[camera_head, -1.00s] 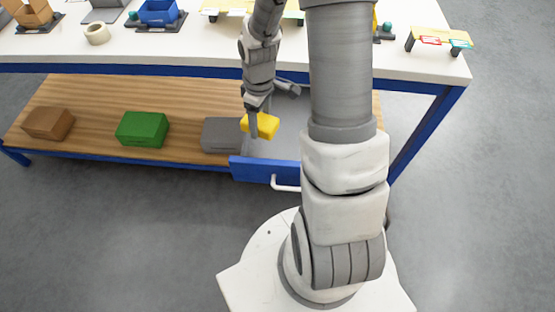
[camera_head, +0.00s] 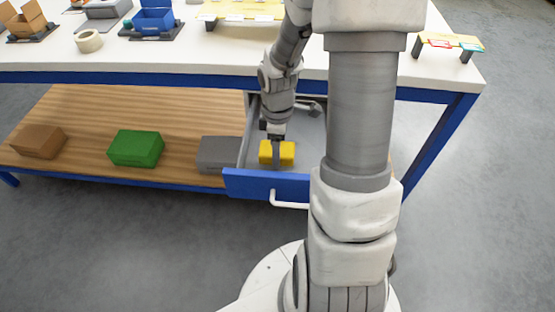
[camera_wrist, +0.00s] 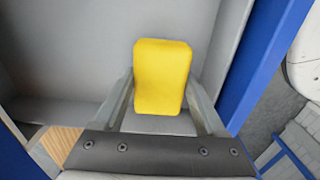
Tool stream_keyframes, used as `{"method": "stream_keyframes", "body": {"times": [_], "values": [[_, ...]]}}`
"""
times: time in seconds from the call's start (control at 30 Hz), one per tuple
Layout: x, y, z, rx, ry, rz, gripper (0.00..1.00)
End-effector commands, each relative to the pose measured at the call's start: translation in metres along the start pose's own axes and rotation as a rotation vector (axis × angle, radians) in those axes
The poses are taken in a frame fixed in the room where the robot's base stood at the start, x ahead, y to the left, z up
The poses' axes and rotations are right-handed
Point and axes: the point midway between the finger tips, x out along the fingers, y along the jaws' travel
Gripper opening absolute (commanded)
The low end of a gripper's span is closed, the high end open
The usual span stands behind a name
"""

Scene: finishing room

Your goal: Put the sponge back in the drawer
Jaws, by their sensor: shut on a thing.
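The yellow sponge (camera_head: 288,152) is between the fingers of my gripper (camera_head: 277,150), which is shut on it. In the wrist view the sponge (camera_wrist: 162,75) sits upright in the picture between the two finger bars of my gripper (camera_wrist: 165,98). The drawer (camera_head: 262,185) is pulled open under the table, with a blue front, a white handle and a grey inside. The sponge is within the drawer's outline, over its grey floor (camera_wrist: 60,55). Whether it touches the floor I cannot tell. My forearm hides part of the drawer's back.
A grey box (camera_head: 218,153), a green box (camera_head: 136,148) and a brown box (camera_head: 38,141) stand on the wooden lower shelf (camera_head: 85,120) left of the drawer. The white tabletop (camera_head: 235,58) overhangs the drawer's back. Floor in front is clear.

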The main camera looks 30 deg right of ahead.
Motion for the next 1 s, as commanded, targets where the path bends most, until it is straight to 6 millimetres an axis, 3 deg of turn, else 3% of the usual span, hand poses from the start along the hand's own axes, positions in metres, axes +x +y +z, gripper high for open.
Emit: {"method": "stream_keyframes", "body": {"times": [0.2,0.6,0.63,0.77,1.0], "values": [[0.033,-0.001,0.000,0.000,-0.001,-0.005,0.13],[0.038,-0.001,0.000,0.001,0.000,-0.002,0.13],[0.037,-0.001,0.000,0.001,0.000,-0.001,0.77],[0.037,-0.001,0.000,0.001,0.000,-0.001,1.00],[0.036,-0.001,0.000,0.001,0.000,-0.001,1.00]]}}
